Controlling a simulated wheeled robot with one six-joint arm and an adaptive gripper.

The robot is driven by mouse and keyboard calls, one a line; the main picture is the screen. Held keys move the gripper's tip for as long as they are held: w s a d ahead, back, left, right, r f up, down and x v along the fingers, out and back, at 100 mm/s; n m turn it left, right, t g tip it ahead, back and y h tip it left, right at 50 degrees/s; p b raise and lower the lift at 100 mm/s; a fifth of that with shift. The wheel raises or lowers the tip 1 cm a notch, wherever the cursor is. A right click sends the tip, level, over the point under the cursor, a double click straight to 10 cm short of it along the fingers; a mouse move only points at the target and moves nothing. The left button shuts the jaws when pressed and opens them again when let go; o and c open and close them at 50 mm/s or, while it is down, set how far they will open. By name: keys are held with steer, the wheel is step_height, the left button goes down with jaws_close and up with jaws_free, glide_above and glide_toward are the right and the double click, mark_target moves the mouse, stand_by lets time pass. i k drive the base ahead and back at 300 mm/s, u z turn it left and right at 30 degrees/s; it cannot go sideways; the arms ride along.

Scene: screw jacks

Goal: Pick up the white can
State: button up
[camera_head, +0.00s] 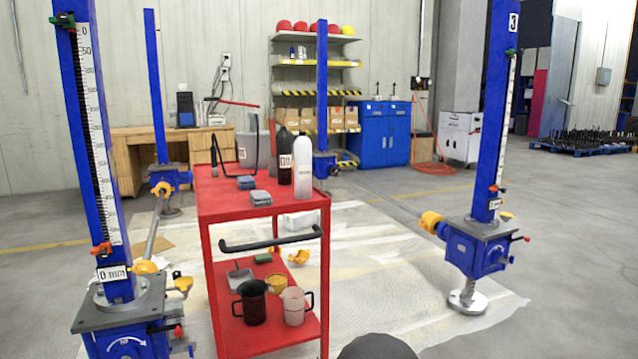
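A tall white can (303,168), shaped like a bottle with a narrow neck, stands upright on the top shelf of the red cart (222,205), near its right edge. A similar black bottle (284,158) with a light label stands close behind it to the left. The can is in plain view, with nothing in front of it. My gripper does not show; only a dark rounded shape, perhaps a part of my arm, shows at the bottom edge.
The lower shelf holds a black mug (252,302) and a pale mug (295,306). Blue screw jacks (478,247) stand around it. Floor to the cart's right is fairly clear.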

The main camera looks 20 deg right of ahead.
mark_target(302, 146)
steer(key=u, duration=0.1)
steer(key=k, duration=0.5)
steer(key=z, duration=1.1)
steer(key=i, duration=1.35)
steer(key=u, duration=1)
steer(key=i, duration=1.15)
